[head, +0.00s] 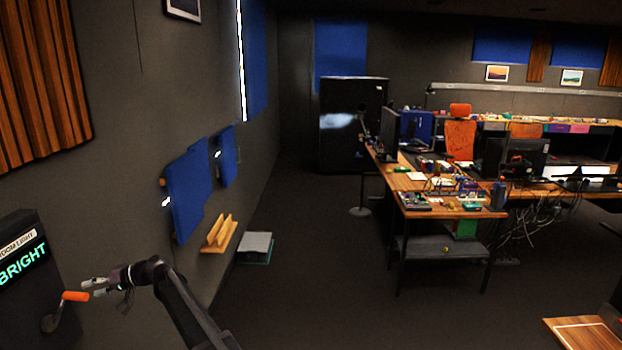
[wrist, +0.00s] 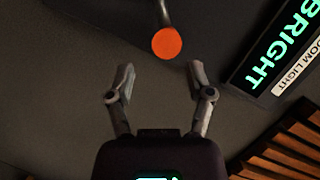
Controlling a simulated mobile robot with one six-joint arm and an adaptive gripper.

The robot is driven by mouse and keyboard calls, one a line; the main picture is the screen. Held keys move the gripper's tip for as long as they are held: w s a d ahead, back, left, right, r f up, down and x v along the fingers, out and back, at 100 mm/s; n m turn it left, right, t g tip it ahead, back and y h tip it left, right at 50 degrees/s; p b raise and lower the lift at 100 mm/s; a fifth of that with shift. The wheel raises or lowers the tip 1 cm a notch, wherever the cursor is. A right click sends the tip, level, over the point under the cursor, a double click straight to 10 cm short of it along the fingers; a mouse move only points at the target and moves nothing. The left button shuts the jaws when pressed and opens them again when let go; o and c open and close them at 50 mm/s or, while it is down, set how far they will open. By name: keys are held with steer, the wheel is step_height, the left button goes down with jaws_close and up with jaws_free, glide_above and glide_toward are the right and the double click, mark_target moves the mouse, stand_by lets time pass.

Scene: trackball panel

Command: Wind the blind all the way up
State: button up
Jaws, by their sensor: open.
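An orange crank handle (head: 75,296) sticks out from a dark panel (head: 22,285) at the lower left of the head view. Its grey crank arm (head: 50,322) hangs below it. In the wrist view the orange handle (wrist: 167,43) shows end-on, just beyond my fingertips and between their lines. My gripper (head: 90,287) is open and empty, close to the handle's free end and apart from it. Both fingers also show in the wrist view (wrist: 160,80). The panel's display (head: 24,262) reads "BRIGHT" under a "ROOM LIGHT" label. I cannot tell which window covering is the blind.
A wooden slatted panel (head: 40,80) hangs on the left wall above. Blue wall boards (head: 187,192), a small wooden rack (head: 218,236) and a grey box (head: 256,247) lie further along this wall. A cluttered desk (head: 440,200) stands right of centre. The floor between is clear.

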steer(key=w+d+f+m+t+h, duration=0.15)
steer(key=d+f, duration=0.25)
steer(key=d, duration=1)
steer(key=w+d+f+m+t+h, duration=0.1)
steer(key=w+d+f+t+h, duration=0.15)
steer(key=d, duration=1.15)
steer(key=w+d+f+m+t+h, duration=0.15)
steer(key=d+f, duration=0.25)
steer(key=d, duration=1)
steer(key=s+d+f+m+h, duration=0.1)
steer(key=s+d+h, duration=0.2)
steer(key=d, duration=1)
steer(key=s+d+f+m+h, duration=0.2)
steer(key=s+d, duration=0.4)
steer(key=d, duration=0.7)
steer(key=s+d+f+m+h+b, duration=0.1)
steer(key=s+d+h, duration=0.3)
steer(key=d, duration=1)
steer(key=shift+s+f+m, duration=0.25)
steer(key=shift+f+m, duration=0.45)
steer(key=shift+a, duration=0.1)
steer(key=shift+c, duration=0.8)
